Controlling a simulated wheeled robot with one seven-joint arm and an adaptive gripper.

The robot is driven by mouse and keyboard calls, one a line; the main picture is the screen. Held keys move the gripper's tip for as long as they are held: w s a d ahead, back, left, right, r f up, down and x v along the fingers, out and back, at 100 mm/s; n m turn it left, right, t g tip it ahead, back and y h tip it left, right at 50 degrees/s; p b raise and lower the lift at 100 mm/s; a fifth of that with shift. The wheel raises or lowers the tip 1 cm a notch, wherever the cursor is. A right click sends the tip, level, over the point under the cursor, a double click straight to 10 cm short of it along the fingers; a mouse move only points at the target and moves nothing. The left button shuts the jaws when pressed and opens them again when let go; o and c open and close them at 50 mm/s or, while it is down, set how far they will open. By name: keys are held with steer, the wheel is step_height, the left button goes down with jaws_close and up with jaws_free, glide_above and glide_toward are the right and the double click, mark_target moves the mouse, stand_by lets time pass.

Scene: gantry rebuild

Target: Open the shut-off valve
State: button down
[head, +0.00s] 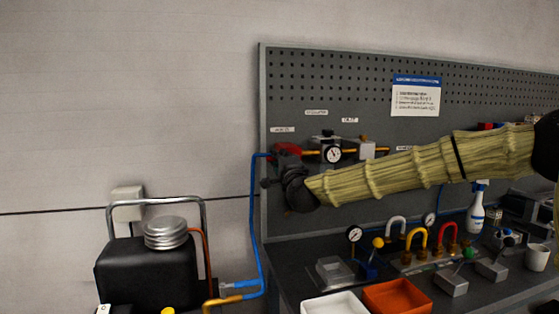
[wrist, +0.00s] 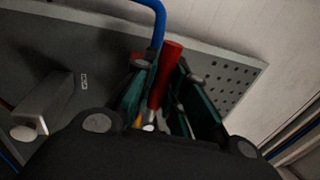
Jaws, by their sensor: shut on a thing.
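The shut-off valve's red handle (head: 287,149) shows at the left edge of the grey pegboard, where the blue hose meets the copper pipe. My gripper (head: 279,176) is just below and in front of it, partly hiding the valve. In the wrist view the red handle (wrist: 167,66) runs lengthwise between the green-padded fingers of my gripper (wrist: 167,74), which are shut on it. The valve body is mostly hidden by the fingers and the dark gripper housing.
A pressure gauge (head: 333,154) sits on the pipe right of the valve. The blue hose (head: 254,220) drops to a black compressor (head: 150,272). Below my arm, the bench holds an orange tray (head: 397,297), a white tray (head: 333,304) and several fittings.

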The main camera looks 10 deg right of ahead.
steer(key=c, duration=1.4)
jaws_free()
steer(key=shift+d, duration=0.2)
steer(key=shift+c, duration=0.2)
steer(key=shift+s+a, duration=0.1)
steer(key=s+f, duration=0.2)
steer(key=s, duration=0.9)
steer(key=shift+s+d+f, duration=0.15)
steer(key=shift+s+d, duration=0.1)
